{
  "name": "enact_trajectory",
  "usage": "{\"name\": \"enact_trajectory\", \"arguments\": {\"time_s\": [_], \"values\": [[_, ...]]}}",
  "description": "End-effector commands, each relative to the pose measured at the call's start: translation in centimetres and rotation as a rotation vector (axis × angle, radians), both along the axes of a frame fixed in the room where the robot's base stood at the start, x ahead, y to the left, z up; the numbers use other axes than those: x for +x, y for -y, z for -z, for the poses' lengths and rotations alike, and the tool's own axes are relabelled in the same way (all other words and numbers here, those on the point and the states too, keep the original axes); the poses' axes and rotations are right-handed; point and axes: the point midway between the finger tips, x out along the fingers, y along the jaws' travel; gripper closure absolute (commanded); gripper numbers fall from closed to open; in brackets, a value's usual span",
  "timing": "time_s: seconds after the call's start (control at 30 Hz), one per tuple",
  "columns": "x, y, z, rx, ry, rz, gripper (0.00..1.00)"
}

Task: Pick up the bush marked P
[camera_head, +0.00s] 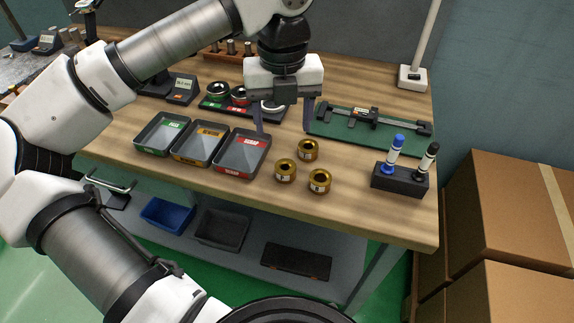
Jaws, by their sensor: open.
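Three brass-coloured bushes stand on the wooden bench top: a rear bush (308,150), a front left bush (286,170) and a front right bush (319,181). Each seems to carry a small label, but the letters are too small to read, so I cannot tell which is marked P. My gripper (283,131) is open and empty, its fingers pointing down. In the picture it is above and a little left of the rear bush, behind the group. It touches none of the bushes.
Three trays with green (152,146), orange (188,155) and red (231,164) labels stand left of the bushes. A green mat (345,141) with a measuring tool lies behind right. A black marker holder (386,181) stands at right. Cardboard boxes (510,215) stand beside the bench.

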Motion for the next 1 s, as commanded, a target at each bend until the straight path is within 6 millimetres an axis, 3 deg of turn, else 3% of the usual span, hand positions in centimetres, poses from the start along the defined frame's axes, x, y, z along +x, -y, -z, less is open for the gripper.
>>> {"name": "enact_trajectory", "arguments": {"time_s": [0.23,0.47,0.8,1.0], "values": [[0.0,0.1,4.4,-0.004,-0.002,0.001,0.38],[-0.1,0.1,6.0,-0.004,-0.002,0.002,0.38],[-0.4,0.3,10.3,-0.004,-0.001,0.001,0.38],[-0.3,0.3,10.7,-0.004,0.0,0.001,0.38]]}}
